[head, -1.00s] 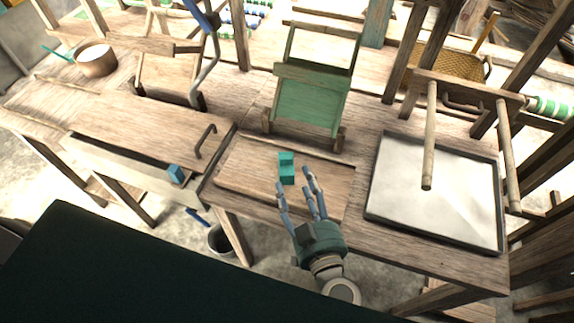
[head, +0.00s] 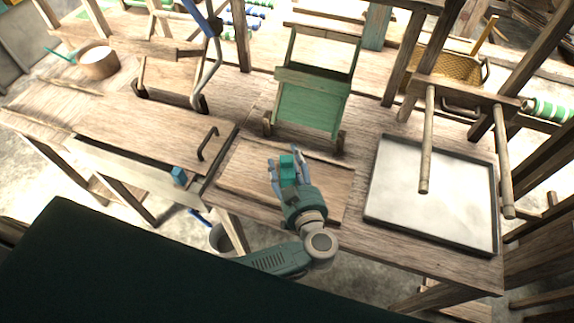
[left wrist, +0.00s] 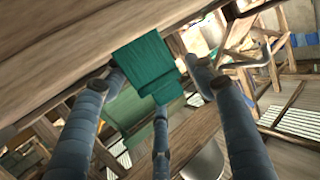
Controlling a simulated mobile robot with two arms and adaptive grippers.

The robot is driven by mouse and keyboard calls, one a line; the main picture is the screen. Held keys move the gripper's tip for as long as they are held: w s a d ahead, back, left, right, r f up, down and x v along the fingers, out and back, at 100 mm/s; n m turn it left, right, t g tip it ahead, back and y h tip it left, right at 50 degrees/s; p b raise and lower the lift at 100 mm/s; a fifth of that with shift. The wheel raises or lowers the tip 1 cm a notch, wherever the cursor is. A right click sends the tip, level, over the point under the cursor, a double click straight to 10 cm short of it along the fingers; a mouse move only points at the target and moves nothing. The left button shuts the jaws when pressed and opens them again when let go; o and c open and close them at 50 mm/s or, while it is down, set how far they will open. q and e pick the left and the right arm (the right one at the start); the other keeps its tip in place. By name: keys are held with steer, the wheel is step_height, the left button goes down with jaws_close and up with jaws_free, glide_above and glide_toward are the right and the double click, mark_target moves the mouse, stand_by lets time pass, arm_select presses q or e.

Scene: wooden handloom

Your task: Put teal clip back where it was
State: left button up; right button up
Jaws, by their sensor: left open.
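The teal clip (head: 287,161) is a small blocky piece on the wooden board (head: 245,172) in the middle of the bench. My left gripper (head: 288,167) is at the clip, its fingers spread around it and partly hiding it. In the left wrist view the clip (left wrist: 146,62) is between the open fingers (left wrist: 152,78), near their tips. I cannot tell whether any finger touches it. My right gripper is not in view.
A blue clip (head: 179,176) is at the front edge of the panel with a handle (head: 150,128), to the left. A green-backed stand (head: 310,100) is behind the board. A grey tray (head: 375,190) lies to the right. A bucket (head: 219,238) is below.

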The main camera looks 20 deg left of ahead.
arm_select(q)
steer(key=shift+s+d, duration=0.1)
steer(key=c, duration=1.3)
